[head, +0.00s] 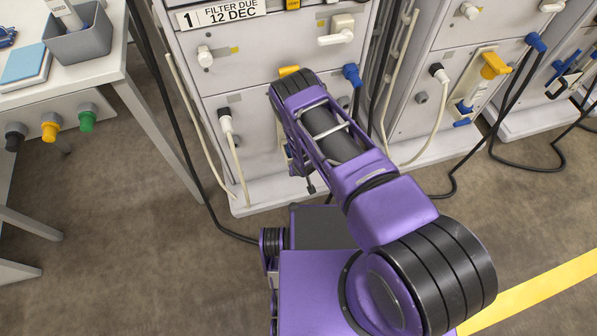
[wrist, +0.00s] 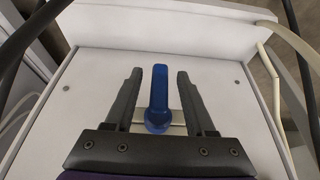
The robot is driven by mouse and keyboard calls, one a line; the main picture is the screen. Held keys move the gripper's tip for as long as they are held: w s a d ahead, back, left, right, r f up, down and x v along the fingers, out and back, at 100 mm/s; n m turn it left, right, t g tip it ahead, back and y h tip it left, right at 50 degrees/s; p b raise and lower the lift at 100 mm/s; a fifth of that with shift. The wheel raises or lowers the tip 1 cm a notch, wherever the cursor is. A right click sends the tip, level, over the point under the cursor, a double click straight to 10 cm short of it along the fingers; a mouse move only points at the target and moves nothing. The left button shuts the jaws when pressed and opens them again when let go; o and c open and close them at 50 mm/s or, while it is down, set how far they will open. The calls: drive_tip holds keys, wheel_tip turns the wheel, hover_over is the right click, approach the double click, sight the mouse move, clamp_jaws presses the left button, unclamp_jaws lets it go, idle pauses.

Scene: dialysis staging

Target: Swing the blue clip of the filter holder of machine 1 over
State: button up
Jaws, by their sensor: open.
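Machine 1 (head: 238,98), with a label "1 FILTER DUE 12 DEC", stands beyond my arm in the head view. My arm covers most of its filter holder there; a yellow part (head: 289,71) shows just above the arm. In the wrist view the blue clip (wrist: 158,95) stands lengthwise, its rounded end nearer my gripper's base, over a pale cream strip (wrist: 172,129). My gripper (wrist: 158,76) is open, with one dark finger on each side of the clip. Gaps show between both fingers and the clip. The clip is hidden in the head view.
A blue hose connector (head: 352,75) and a dark-tipped white hose (head: 227,127) sit on machine 1's front. A second machine (head: 430,115) with a yellow-topped holder (head: 495,66) stands to the right. A table (head: 85,75) with a grey bin (head: 78,38) is at left. Black cables cross the floor.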

clamp_jaws()
idle(1.4)
